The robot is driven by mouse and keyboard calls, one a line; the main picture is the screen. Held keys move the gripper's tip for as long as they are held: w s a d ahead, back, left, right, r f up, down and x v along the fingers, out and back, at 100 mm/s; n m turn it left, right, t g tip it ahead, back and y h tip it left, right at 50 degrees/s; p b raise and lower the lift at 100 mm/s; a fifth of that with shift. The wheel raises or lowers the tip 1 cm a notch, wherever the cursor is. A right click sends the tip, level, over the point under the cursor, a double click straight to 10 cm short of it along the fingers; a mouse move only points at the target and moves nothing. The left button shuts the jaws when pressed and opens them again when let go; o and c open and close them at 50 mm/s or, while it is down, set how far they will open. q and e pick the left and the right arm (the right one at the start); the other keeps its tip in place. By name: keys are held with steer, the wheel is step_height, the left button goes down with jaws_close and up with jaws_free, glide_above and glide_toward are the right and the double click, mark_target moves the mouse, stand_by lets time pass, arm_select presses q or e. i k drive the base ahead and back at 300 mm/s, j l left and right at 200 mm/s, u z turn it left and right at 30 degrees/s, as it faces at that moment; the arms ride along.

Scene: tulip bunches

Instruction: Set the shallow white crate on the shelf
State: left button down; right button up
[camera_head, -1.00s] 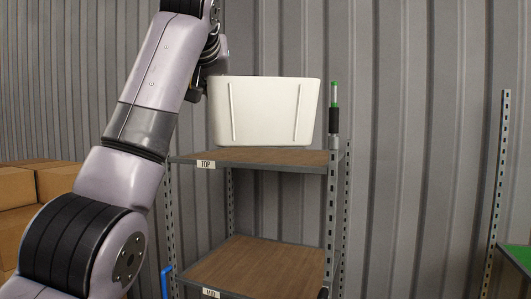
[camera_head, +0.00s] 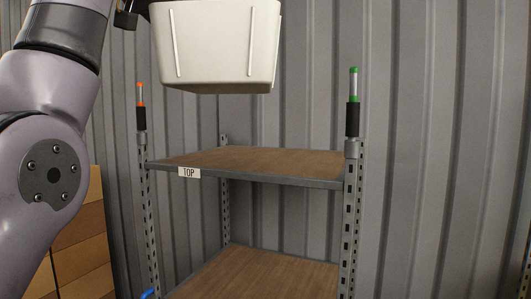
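The white crate (camera_head: 222,48) is at the top of the head view, upright, its upper edge cut off by the frame. It hangs in the air, with a clear gap in the picture between its base and the top shelf (camera_head: 262,163). That shelf has a brown wooden board, a grey metal edge and a "TOP" label, and its board looks empty. My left gripper (camera_head: 141,8) shows only as a dark part at the crate's upper left corner. The crate hangs from it; the fingers are mostly hidden or out of frame. My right gripper is not in view.
The rack has a front left post with an orange-tipped black marker (camera_head: 141,107) and a front right post with a green-tipped one (camera_head: 353,101), both rising above the board. A lower wooden shelf (camera_head: 262,272) is below. Brown boxes (camera_head: 88,240) stand at left; a corrugated wall is behind.

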mark_target(251, 161)
steer(key=i, duration=1.25)
